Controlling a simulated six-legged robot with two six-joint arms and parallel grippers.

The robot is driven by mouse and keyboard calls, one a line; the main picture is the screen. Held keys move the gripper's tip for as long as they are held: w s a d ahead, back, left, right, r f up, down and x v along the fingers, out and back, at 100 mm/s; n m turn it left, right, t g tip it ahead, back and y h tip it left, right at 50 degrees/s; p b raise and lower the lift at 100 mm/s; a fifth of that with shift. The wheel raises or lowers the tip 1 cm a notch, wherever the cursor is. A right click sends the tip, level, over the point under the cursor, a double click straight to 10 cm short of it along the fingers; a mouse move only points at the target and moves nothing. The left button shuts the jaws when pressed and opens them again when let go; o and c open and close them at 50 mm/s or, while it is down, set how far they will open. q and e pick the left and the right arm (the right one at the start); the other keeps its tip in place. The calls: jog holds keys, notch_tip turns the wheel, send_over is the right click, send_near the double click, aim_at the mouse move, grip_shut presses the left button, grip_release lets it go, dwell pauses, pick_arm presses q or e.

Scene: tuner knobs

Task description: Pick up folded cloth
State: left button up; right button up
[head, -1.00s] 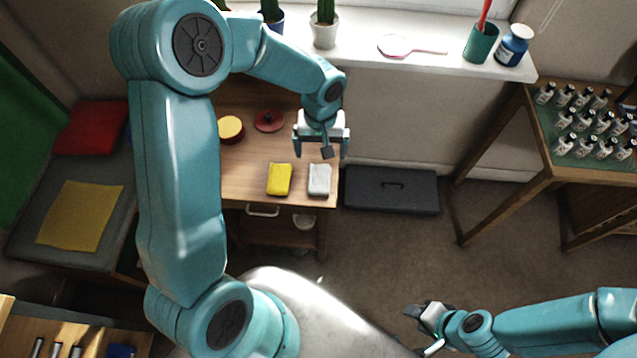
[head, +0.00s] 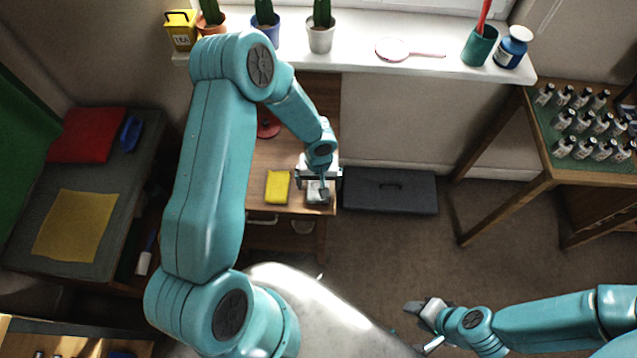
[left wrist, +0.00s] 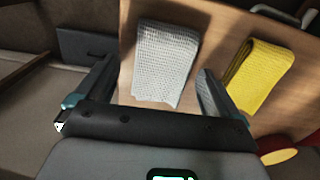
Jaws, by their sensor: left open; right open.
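Two folded cloths lie on the wooden table (head: 280,150). The grey-white waffle cloth (head: 313,198) is near the table's front right corner, and the yellow cloth (head: 277,187) lies to its left. My left gripper (head: 318,184) is open above the grey-white cloth, pointing down. In the left wrist view the grey-white cloth (left wrist: 166,62) shows between the two spread fingers, and the yellow cloth (left wrist: 258,72) lies outside the right finger. I cannot tell how high the fingertips are above the table. My right gripper (head: 424,312) is open and empty at lower right, far from the table.
A dark flat case (head: 390,190) lies on the floor right of the table. A red round item (head: 268,126) is farther back on the table, partly behind my arm. The windowsill (head: 360,62) with pots runs behind. A rack of bottles (head: 585,125) stands at right.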

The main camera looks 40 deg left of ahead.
aim_at(319, 183)
pick_arm(q)
jog(key=shift+f, duration=0.1)
jog(key=shift+c, duration=0.4)
jog(key=c, duration=1)
jog(key=shift+c, duration=0.2)
notch_tip(319, 183, up, 20)
